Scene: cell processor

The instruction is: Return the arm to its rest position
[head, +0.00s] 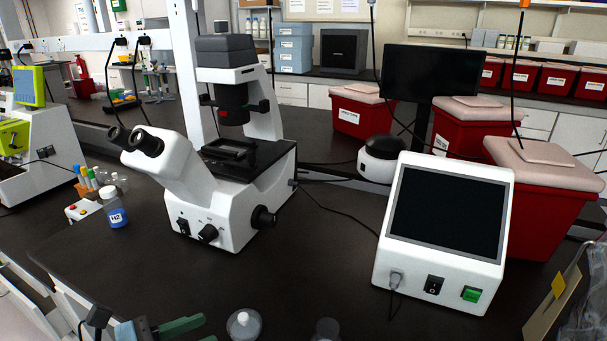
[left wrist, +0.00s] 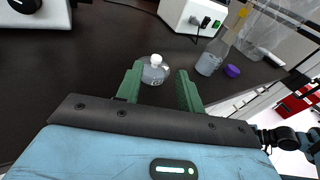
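My left gripper (head: 194,330) is at the bottom of the head view, left of a small clear bottle (head: 243,324) with a white cap. In the left wrist view its two green fingers (left wrist: 157,92) are spread apart with nothing held. The same bottle (left wrist: 154,70) stands upright on the dark bench just beyond the fingertips, apart from them. My right gripper shows in neither view.
A white box with a dark screen (head: 448,210) stands at right, a microscope (head: 215,190) at left centre. A second clear container (left wrist: 212,58) and a purple cap (left wrist: 232,71) are right of the bottle. Red bins (head: 540,205) stand behind the box.

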